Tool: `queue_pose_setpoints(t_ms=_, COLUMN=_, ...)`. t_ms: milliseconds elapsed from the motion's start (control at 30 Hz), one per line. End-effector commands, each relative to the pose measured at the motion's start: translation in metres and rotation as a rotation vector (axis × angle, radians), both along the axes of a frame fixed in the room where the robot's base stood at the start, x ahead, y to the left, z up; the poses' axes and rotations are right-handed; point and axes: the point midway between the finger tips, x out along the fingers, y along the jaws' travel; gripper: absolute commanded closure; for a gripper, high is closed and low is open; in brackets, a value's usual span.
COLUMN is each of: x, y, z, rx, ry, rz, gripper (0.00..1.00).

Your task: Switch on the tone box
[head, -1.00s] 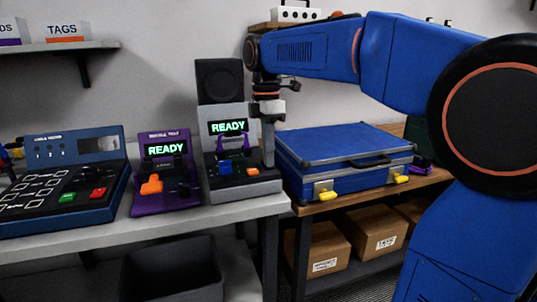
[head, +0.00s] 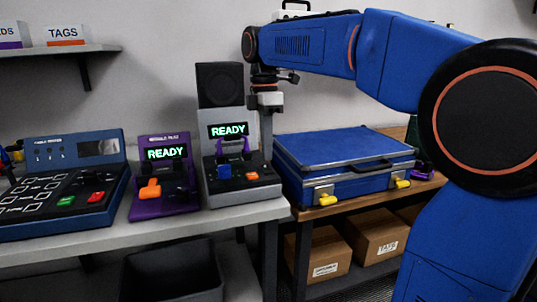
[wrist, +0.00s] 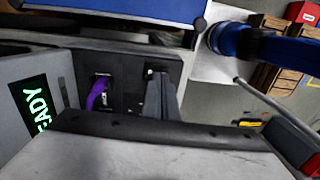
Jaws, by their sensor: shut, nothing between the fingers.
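The tone box appears to be the grey unit (head: 212,150) with a black speaker panel (head: 220,85) on top and a lit green READY display (head: 229,130). Its dark control panel carries a blue block (head: 224,172), an orange button (head: 251,176) and a purple cable loop. My gripper (head: 266,155) hangs pointing down at the right side of this unit, its fingers shut and empty. In the wrist view the fingers (wrist: 160,95) are over the dark panel, right of the purple cable (wrist: 97,93). Contact cannot be told. The READY display also shows in the wrist view (wrist: 36,108).
A purple tester (head: 165,205) with a READY display and orange lever stands left of the grey unit, and a blue cable tester (head: 75,215) further left. A blue case (head: 345,150) lies right of my gripper. A dark bin (head: 172,275) is below the bench.

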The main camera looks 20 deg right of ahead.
Motion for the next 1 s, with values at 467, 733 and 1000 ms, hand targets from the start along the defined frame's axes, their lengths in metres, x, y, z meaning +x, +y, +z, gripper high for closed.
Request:
queue_pose_setpoints(t_ms=467, x=-0.014, y=0.006, z=0.091, rx=0.001, ry=-0.003, rz=0.0, gripper=1.0)
queue_pose_setpoints(t_ms=733, x=-0.017, y=0.006, z=0.114, rx=0.0, ry=0.0, rz=0.0, gripper=1.0)
queue_pose_setpoints(t_ms=1000, x=-0.018, y=0.006, z=0.116, rx=0.0, ry=0.0, rz=0.0, gripper=1.0)
